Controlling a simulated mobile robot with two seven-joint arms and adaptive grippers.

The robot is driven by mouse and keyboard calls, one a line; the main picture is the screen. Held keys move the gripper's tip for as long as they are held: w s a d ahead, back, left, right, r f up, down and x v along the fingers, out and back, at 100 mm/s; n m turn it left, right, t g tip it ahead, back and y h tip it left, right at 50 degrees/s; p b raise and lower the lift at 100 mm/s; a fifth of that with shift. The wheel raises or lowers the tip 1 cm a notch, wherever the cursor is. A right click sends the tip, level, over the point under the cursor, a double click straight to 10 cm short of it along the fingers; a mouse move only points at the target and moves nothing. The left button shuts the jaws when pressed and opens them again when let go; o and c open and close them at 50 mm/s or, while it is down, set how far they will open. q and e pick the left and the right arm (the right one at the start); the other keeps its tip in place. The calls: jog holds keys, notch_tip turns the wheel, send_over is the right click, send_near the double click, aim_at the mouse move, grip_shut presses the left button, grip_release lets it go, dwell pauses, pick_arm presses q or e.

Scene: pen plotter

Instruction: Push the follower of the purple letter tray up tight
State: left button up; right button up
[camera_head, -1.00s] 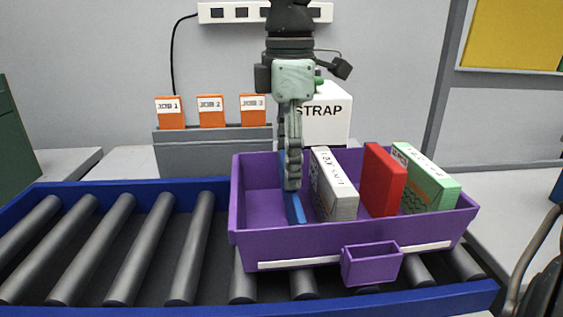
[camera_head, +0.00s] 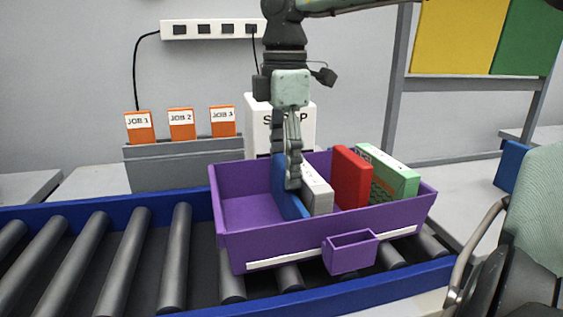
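The purple letter tray (camera_head: 247,245) stands on the roller conveyor. Its blue follower plate (camera_head: 285,196) stands inside, left of a white box (camera_head: 318,190), with little or no gap showing between them. To the right stand a red box (camera_head: 351,178) and a green box (camera_head: 394,174). My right gripper (camera_head: 293,184) points down into the tray, its fingers together and seen edge-on. It overlaps the follower and the left edge of the white box; contact is not clear. My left gripper is not in view.
The conveyor has a blue frame (camera_head: 410,277) and grey rollers (camera_head: 127,257). Orange JOB cards (camera_head: 181,124) stand in a grey holder (camera_head: 190,166) behind. A white STRAP box (camera_head: 258,130) is behind the tray. A chair (camera_head: 520,250) is at the lower right. The tray's left part is empty.

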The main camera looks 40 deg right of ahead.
jog(key=o, duration=0.3)
notch_tip(320, 180, up, 12)
jog(key=shift+r, duration=0.1)
dwell(0.5)
